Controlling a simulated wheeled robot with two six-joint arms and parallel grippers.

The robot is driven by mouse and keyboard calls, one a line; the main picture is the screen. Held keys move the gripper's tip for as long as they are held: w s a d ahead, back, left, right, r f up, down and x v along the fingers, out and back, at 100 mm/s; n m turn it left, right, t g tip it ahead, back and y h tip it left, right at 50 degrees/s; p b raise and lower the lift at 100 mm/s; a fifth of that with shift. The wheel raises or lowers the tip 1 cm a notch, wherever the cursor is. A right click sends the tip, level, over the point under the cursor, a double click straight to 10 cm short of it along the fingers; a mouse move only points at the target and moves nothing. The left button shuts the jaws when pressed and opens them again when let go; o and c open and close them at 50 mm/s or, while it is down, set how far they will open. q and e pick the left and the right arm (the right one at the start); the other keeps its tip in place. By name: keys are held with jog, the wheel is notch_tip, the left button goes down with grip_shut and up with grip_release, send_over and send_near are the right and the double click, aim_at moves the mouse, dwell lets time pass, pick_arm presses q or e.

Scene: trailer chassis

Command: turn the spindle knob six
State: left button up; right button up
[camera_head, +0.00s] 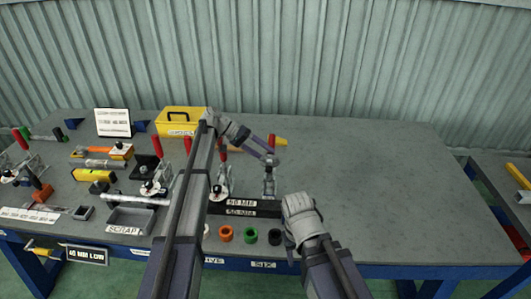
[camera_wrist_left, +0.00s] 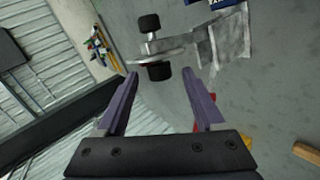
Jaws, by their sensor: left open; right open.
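A grey metal fixture (camera_head: 269,183) stands upright near the back of the 50 MM plate, below my left gripper in the head view. In the left wrist view a spindle with two black knobs shows. The nearer black knob (camera_wrist_left: 159,71) lies between my left fingertips, with a gap on both sides. The farther black knob (camera_wrist_left: 149,22) is beyond them. My left gripper (camera_head: 272,152) is open and empty. My right arm comes in at the lower right and ends in a grey joint; its fingers do not show. A SIX label (camera_head: 263,265) is on the bench's front edge.
Green, orange and black rings (camera_head: 250,235) lie along the front edge. Red-handled clamps (camera_head: 222,182), a SCRAP tray (camera_head: 131,219) and a yellow case (camera_head: 182,121) stand left. The bench's right half (camera_head: 390,185) is clear.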

pick_arm(q)
jog(key=p+v, duration=0.3)
jog(key=v, duration=0.3)
jog(key=shift+a+r, duration=0.1)
jog(key=shift+r, duration=0.05)
jog(key=s+a+f+n+t+y, duration=0.1)
jog(key=s+f+y, duration=0.25)
jog(key=s, duration=0.65)
jog(key=s+a+f+n+y, duration=0.1)
jog(key=s+a+f+y, duration=0.2)
jog(key=s, duration=0.7)
jog(key=s+f+n+t+y, duration=0.1)
jog(key=s+f+y, duration=0.25)
jog(key=s, duration=0.75)
jog(key=s+d+m+g+y, duration=0.1)
jog(key=s+d+m+y, duration=0.1)
jog(key=d, duration=0.8)
jog(key=s+r+m, duration=0.1)
jog(key=s, duration=0.1)
jog(key=shift+s+d, duration=0.25)
jog(key=shift+s, duration=0.15)
